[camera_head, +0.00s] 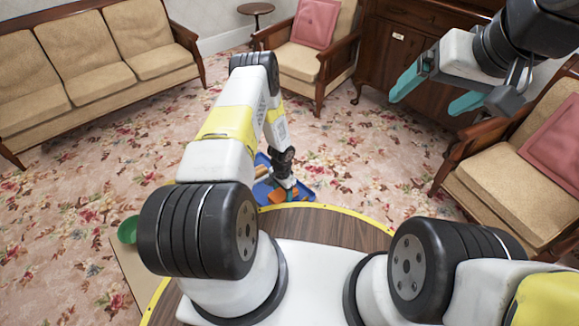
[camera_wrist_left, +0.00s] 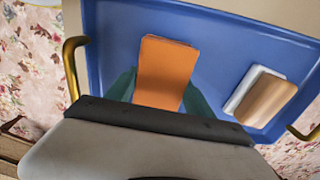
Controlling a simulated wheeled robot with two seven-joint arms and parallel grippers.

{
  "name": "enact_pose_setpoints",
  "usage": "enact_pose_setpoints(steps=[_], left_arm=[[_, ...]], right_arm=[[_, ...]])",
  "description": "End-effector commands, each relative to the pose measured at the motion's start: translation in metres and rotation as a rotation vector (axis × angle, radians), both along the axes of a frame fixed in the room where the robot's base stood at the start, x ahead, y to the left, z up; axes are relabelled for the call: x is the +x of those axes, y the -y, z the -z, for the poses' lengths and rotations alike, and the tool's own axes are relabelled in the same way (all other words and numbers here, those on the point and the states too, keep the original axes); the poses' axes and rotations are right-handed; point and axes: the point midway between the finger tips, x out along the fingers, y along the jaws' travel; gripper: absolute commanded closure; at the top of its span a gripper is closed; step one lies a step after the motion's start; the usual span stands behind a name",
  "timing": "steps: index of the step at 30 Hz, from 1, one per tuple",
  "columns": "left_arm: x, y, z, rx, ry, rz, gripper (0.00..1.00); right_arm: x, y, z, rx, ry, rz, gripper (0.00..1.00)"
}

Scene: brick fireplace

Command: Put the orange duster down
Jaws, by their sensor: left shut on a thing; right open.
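The orange duster (camera_wrist_left: 167,62) is a flat orange block in the left wrist view. My left gripper (camera_wrist_left: 160,92) is shut on it, with a teal finger on each side. The duster is over the blue tray (camera_wrist_left: 215,40), which has gold handles; I cannot tell whether it touches the tray floor. In the head view my left gripper (camera_head: 285,180) reaches down at the tray (camera_head: 304,192), and its fingers are hard to make out. My right gripper (camera_head: 428,98) is open and empty, raised at the upper right.
A wooden block with a white piece (camera_wrist_left: 262,98) lies in the tray's right part. A green bowl (camera_head: 127,230) sits at the left on a beige surface. Armchairs (camera_head: 520,170), a sofa (camera_head: 90,60) and a cabinet (camera_head: 410,45) stand around. Floral carpet is open between them.

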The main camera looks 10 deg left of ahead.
Motion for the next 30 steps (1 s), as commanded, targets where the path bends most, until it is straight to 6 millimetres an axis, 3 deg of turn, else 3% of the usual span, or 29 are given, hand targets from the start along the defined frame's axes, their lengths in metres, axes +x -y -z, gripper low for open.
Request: enact_pose_setpoints(steps=[13,14,17,30], left_arm=[[0.0,-0.001,0.014,-0.001,0.003,0.0,0.76],[0.0,-0.001,0.014,-0.001,0.003,0.0,0.37],[0.0,-0.001,0.014,0.0,0.002,-0.001,0.17],[-0.002,0.002,0.014,-0.005,0.0,-0.003,0.17]], right_arm=[[0.0,0.0,0.0,0.0,0.0,0.0,0.11],[0.0,0.0,0.0,0.0,0.0,0.0,0.11],[0.0,0.0,0.0,0.0,0.0,0.0,0.11],[0.0,0.0,0.0,0.0,0.0,0.0,0.11]])
